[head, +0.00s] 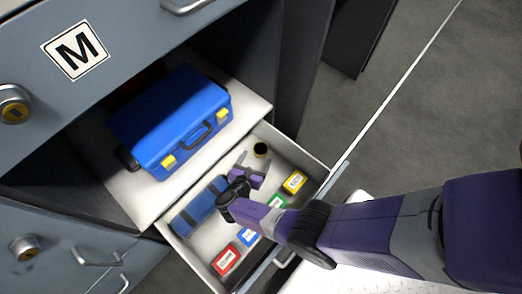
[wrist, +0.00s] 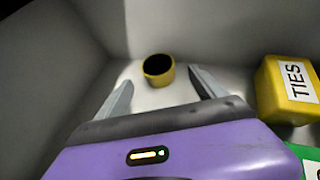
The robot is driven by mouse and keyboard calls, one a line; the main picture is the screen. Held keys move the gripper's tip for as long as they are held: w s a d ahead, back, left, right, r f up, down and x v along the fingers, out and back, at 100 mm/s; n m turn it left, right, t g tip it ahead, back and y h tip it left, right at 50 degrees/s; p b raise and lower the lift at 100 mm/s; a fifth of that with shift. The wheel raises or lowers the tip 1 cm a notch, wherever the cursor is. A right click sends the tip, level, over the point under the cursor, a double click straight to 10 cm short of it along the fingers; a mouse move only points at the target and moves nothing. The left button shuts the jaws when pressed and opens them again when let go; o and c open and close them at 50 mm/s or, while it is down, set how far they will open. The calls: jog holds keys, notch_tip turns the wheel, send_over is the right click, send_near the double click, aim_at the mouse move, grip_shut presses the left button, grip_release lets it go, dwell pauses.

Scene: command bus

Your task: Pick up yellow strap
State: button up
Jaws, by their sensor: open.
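The yellow strap looks like a small round coil with a dark centre (head: 261,150). It sits on the floor of the open drawer (head: 318,171), near its back corner. In the wrist view the yellow strap (wrist: 158,80) lies just beyond and between the two fingertips, with a gap on both sides. My gripper (head: 251,166) reaches down into the drawer, close to the strap. In the wrist view my gripper (wrist: 160,84) is open, with nothing between its fingers. The strap shows whole in the wrist view.
A yellow box labelled TIES (wrist: 272,91) stands right of the gripper; the head view shows it too (head: 294,182). Green (head: 277,202), blue (head: 248,236) and red (head: 226,260) boxes and a blue roll (head: 201,205) share the drawer. A blue case (head: 170,115) sits on the shelf above.

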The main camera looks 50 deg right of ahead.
aim_at(259, 151)
jog(key=b+x, duration=0.2)
jog(key=x, duration=0.3)
jog(key=shift+w+d+b, duration=0.15)
jog(key=shift+w+b, duration=0.05)
jog(key=shift+b, duration=0.2)
jog(key=shift+w+d+r, duration=0.1)
jog(key=shift+d, duration=0.1)
jog(key=c, duration=1.6)
